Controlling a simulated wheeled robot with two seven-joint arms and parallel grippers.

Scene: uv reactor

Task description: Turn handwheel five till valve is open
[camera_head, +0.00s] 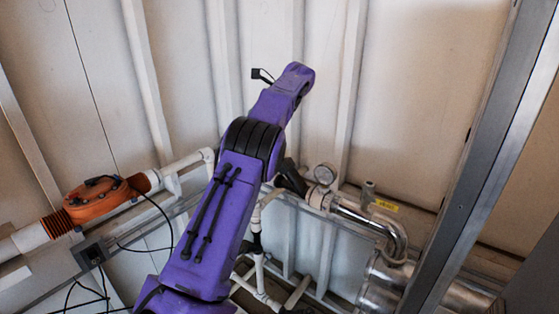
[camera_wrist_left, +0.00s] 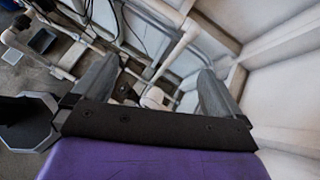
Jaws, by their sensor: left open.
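My purple left arm crosses the middle of the head view and hides part of the piping behind it; its gripper cannot be made out clearly there. In the left wrist view my left gripper (camera_wrist_left: 158,75) is open, its two grey fingers apart, with nothing held between them. White pipes (camera_wrist_left: 178,45) run beyond the fingers, and a small white rounded part (camera_wrist_left: 153,97) shows in the gap. I cannot tell whether it belongs to a valve. No handwheel can be picked out for certain in either view. My right gripper is out of view.
An orange housing (camera_head: 100,199) is on the left pipe. A grey metal post (camera_head: 478,160) stands at the right. Black cables hang at lower left.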

